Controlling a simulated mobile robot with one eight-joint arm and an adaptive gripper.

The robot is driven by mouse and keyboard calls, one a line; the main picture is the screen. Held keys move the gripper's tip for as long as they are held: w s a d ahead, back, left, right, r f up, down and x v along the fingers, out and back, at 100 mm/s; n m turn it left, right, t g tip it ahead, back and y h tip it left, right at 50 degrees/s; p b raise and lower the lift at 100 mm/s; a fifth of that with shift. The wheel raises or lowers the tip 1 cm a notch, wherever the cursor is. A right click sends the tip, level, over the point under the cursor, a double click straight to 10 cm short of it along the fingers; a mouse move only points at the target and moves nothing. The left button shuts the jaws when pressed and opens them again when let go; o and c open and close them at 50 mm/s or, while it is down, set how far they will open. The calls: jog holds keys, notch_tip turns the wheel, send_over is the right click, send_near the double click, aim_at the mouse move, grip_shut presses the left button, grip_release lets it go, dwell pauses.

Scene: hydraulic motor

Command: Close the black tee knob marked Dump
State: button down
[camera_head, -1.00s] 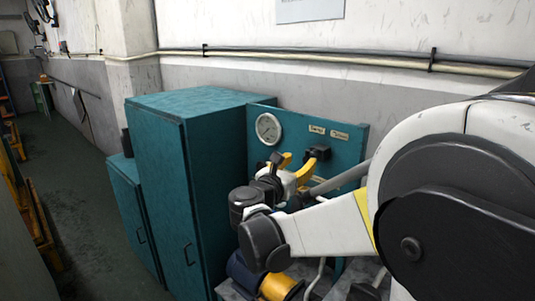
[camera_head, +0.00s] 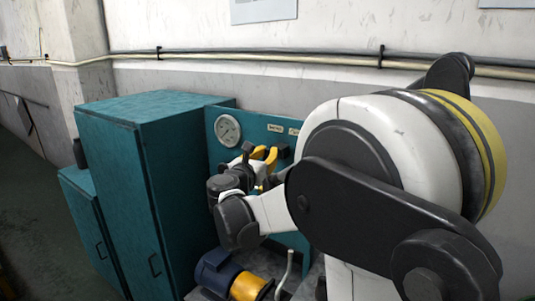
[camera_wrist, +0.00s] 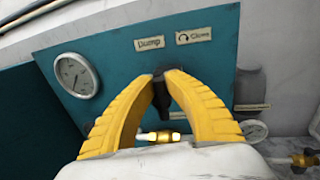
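The black tee knob (camera_wrist: 161,92) is on the teal panel (camera_wrist: 115,60), below the label reading Dump (camera_wrist: 149,43). In the wrist view, the two yellow fingers of my gripper (camera_wrist: 165,76) are drawn together at the tips, with the dark knob between them. The fingers hide part of the knob, so its angle is unclear. In the head view, the yellow fingertips (camera_head: 265,154) are beside a small black part on the panel. A label with a turn arrow and the word Close (camera_wrist: 194,36) is right of the Dump label.
A round gauge (camera_wrist: 76,75) is left of the labels. A second gauge (camera_wrist: 254,130) is lower right, near brass fittings (camera_wrist: 160,136). A tall teal cabinet (camera_head: 155,190) stands left of the panel. A blue and yellow motor (camera_head: 228,274) is below my wrist.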

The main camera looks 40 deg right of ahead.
jog(key=shift+s+f+m, duration=0.1)
jog(key=shift+f+m, duration=0.05)
jog(key=shift+m, duration=0.15)
jog(key=m, duration=0.1)
jog(key=m+b, duration=0.1)
jog(key=m, duration=0.1)
jog(key=shift+s+d+f+h, duration=0.1)
jog(key=shift+s+f+h, duration=0.1)
jog(key=shift+s+h, duration=0.15)
jog(key=shift+s+d+f+m+g+h+b, duration=0.2)
jog(key=shift+m+g+h+b, duration=0.4)
jog(key=shift+m, duration=2.2)
jog(key=shift+s+a+f+m+g+h+b, duration=0.25)
jog(key=shift+m+b, duration=0.45)
jog(key=shift+m, duration=2.1)
jog(key=shift+s+d+f+m+g+h+b, duration=0.1)
jog(key=shift+d+f+m+g+h+b, duration=0.4)
jog(key=shift+m, duration=2.3)
jog(key=shift+a+r, duration=0.2)
jog(key=shift+a, duration=0.05)
jog(key=c, duration=1.2)
grip_release()
jog(key=shift+w, duration=0.25)
jog(key=shift+s, duration=0.1)
